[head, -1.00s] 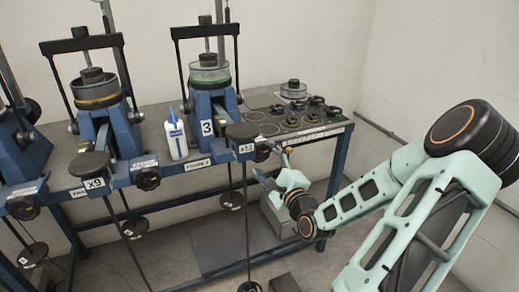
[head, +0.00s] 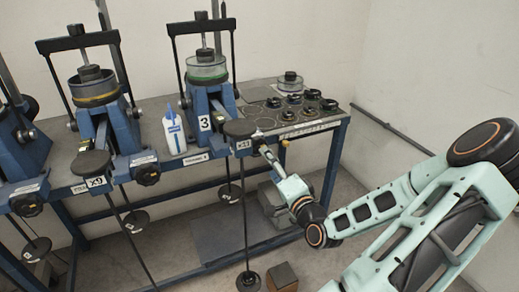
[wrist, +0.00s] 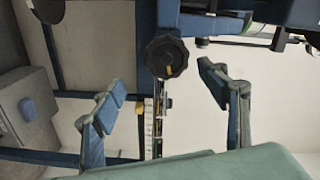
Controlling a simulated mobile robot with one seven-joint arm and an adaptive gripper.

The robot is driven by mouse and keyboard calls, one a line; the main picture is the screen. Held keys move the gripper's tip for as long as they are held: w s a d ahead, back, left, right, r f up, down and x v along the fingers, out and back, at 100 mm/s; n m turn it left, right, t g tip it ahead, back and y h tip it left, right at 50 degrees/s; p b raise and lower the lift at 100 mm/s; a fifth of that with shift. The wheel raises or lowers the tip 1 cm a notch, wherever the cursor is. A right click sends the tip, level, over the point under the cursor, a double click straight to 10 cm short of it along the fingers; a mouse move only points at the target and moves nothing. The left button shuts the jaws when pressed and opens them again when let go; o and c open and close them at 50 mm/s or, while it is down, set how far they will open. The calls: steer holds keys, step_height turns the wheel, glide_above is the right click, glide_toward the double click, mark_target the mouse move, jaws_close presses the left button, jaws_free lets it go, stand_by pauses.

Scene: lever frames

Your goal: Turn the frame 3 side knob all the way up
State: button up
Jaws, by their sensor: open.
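In the head view, my gripper mostly hides this knob. My gripper (wrist: 163,90) is open, with one blue-padded finger on each side of the knob's line and nothing between the pads. In the head view my gripper (head: 266,152) is at the bench's front edge.
A black round hanger pad (head: 240,128) sits close left of my gripper. A white bottle (head: 174,132) stands left of frame 3. Several dark rings (head: 310,95) lie on the bench's right end. Another frame (head: 96,90) stands left.

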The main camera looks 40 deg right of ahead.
mark_target(257, 147)
steer(key=s+a+n+p, duration=0.2)
steer(key=s+n+p, duration=0.15)
steer(key=n, duration=0.95)
steer(key=b+x, duration=1)
steer(key=b, duration=0.3)
steer(key=shift+w+d+r, duration=0.2)
steer(key=shift+d+r, duration=0.05)
steer(key=shift+r, duration=0.05)
steer(key=shift+c, duration=0.2)
steer(key=c, duration=1.1)
steer(key=shift+r+m+p, duration=0.1)
steer(key=shift+m+p, duration=0.25)
steer(key=shift+m, duration=0.05)
